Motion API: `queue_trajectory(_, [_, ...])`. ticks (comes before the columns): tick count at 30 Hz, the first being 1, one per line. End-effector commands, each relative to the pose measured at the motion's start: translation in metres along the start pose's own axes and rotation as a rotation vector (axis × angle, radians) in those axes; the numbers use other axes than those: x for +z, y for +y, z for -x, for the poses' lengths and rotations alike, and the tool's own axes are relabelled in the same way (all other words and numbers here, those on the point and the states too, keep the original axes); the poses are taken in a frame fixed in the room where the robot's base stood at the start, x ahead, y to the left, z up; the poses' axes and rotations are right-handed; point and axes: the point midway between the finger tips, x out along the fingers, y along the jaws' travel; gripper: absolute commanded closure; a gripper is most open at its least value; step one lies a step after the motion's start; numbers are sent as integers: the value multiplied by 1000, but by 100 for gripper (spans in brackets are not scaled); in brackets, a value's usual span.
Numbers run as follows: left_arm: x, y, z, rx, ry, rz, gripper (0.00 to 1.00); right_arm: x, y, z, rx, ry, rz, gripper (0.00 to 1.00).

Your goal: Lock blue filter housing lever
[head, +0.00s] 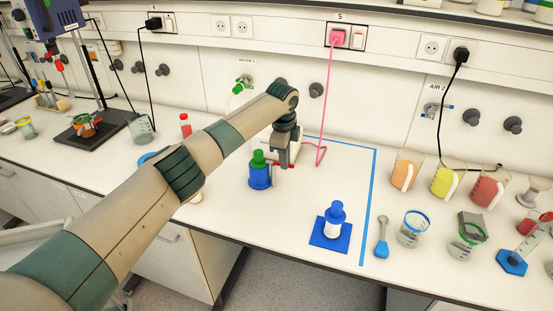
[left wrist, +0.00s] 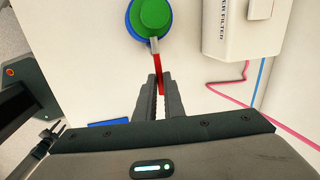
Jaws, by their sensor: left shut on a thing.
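The blue filter housing (head: 260,178) stands upright on the white bench with a green cap (head: 258,156) on top. In the left wrist view the housing (left wrist: 131,28) shows from above as a blue ring around the green cap (left wrist: 154,14). A red lever (left wrist: 157,62) sticks out from its side, with a metal piece at its base. My left gripper (head: 283,164) is beside the housing, to its right in the head view. In the left wrist view its fingers (left wrist: 157,88) are closed around the outer part of the lever.
A white box lettered "FILTER" (left wrist: 228,30) stands beside the housing. Blue tape (head: 370,200) and a pink cable (head: 325,110) run nearby. Beakers (head: 411,228) stand farther right.

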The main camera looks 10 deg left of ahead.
Motion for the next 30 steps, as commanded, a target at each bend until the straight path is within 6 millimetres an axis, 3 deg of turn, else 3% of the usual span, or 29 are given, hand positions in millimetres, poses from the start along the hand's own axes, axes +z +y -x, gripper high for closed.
queue_trajectory(18, [0, -4, 1, -3, -13, 57, 100, 5, -3, 3, -3, -6, -1, 69])
queue_trajectory(19, [0, -4, 1, -3, -13, 57, 84, 5, -3, 3, -3, -6, -1, 69])
queue_trajectory(21, [0, -3, 1, -2, -13, 57, 72, 5, -2, 3, -2, -6, -1, 69])
queue_trajectory(30, [0, -3, 0, -1, -12, 56, 72, 4, 1, 2, 1, -5, 1, 69])
